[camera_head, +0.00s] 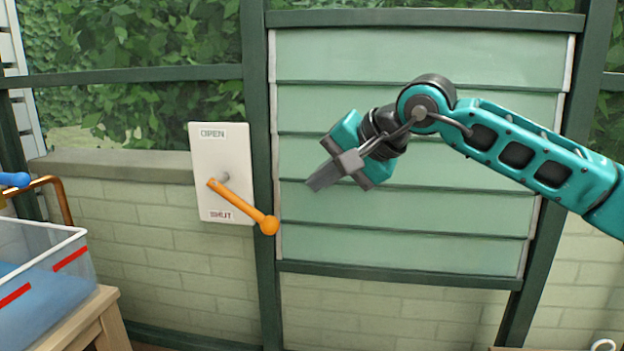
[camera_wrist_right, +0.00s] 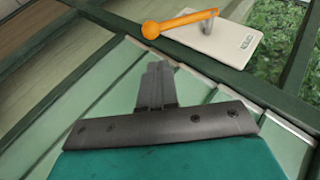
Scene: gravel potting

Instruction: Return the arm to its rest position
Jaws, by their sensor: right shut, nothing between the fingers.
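My right arm reaches in from the right in the head view, and its gripper (camera_head: 322,180) hangs in front of the green slatted panel (camera_head: 420,235). The gripper is shut and empty, its fingers pointing down and left. The closed fingers (camera_wrist_right: 155,85) also show in the right wrist view. An orange lever (camera_head: 243,206) with a ball end is mounted on a white plate marked OPEN and SHUT (camera_head: 208,158). The lever points down and right, its ball near the SHUT label. The gripper is apart from the lever. My left gripper is not in view.
A clear bin (camera_head: 85,250) with blue contents and red marks stands on a wooden table (camera_head: 100,302) at the lower left. Dark green frame posts (camera_head: 258,120) and a brick wall (camera_head: 150,230) lie behind. Open space surrounds my right gripper on its left and below.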

